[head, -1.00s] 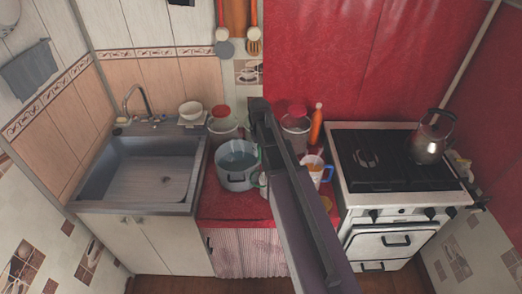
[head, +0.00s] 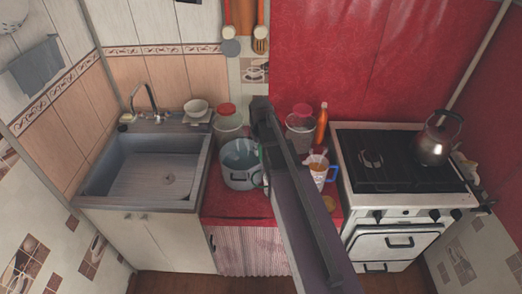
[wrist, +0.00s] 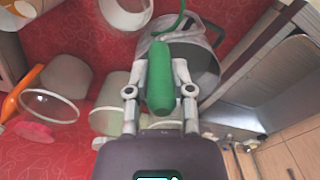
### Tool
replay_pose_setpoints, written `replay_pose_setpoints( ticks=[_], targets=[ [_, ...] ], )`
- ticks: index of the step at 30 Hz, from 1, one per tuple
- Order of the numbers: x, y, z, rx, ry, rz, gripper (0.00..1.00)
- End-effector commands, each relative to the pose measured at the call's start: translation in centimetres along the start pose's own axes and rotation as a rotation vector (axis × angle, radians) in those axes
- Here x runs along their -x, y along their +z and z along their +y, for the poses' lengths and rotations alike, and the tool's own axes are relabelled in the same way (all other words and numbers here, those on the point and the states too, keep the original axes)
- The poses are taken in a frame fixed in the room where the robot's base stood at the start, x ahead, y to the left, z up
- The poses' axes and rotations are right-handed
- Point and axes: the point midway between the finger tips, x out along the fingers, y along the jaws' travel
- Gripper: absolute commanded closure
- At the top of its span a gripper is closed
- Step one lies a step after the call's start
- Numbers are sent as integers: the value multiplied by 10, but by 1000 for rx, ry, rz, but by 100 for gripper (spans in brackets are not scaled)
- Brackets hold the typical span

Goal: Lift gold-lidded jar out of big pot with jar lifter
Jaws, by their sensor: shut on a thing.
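The big pot (head: 240,182) is a grey metal pot standing on the red counter between sink and stove. It also shows behind my gripper in the wrist view (wrist: 205,62). My gripper (wrist: 160,68) is shut on the green handle of the jar lifter (wrist: 160,95). Green parts also show by the pot's rim in the wrist view, but I cannot tell how they join the handle. In the head view my dark arm reaches over the counter beside the pot and hides the gripper. I cannot make out the gold-lidded jar in either view.
A red-lidded jar (head: 229,118) stands behind the pot. Right of my arm are another jar (head: 299,128), an orange bottle (head: 322,122) and a blue-handled mug (head: 319,170). The sink (head: 145,168) is left; the stove (head: 400,160) with a kettle (head: 437,140) is right.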

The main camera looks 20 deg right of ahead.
Motion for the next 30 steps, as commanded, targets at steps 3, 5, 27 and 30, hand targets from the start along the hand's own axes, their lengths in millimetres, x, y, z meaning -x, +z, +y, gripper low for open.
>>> replay_pose_setpoints(
  ticks=[3, 5, 27, 30],
  targets=[
    [3, -2, 0, 1, -2, 5, 100],
    [6, -2, 0, 1, -2, 5, 100],
    [48, -1, 0, 0, 0, 2, 100],
    [53, 0, 0, 0, 1, 1, 100]
  ],
)
